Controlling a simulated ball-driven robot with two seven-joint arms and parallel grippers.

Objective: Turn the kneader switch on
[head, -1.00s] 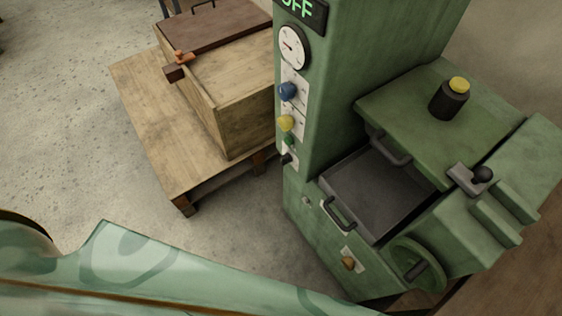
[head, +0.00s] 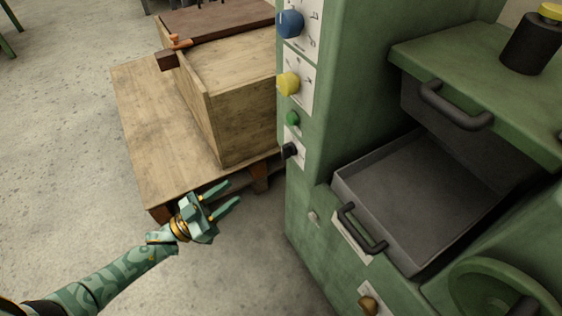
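The green machine (head: 345,90) stands right of centre. Its front column carries a blue knob (head: 290,24), a yellow knob (head: 288,84), a small green button (head: 292,118) and a small black switch (head: 290,150) on a white plate. Which of these is the kneader switch I cannot read, and the switch's position is too small to tell. My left gripper (head: 233,193) is open and empty, its two fingers apart. It is left of and below the black switch, clear of the machine. My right gripper is not in view.
A wooden box (head: 248,118) stands on a wooden pallet (head: 143,120) left of the machine. A grey tray (head: 425,185) with a black handle (head: 362,228) sits in the machine, with a brown knob (head: 368,303) below. Concrete floor at left is free.

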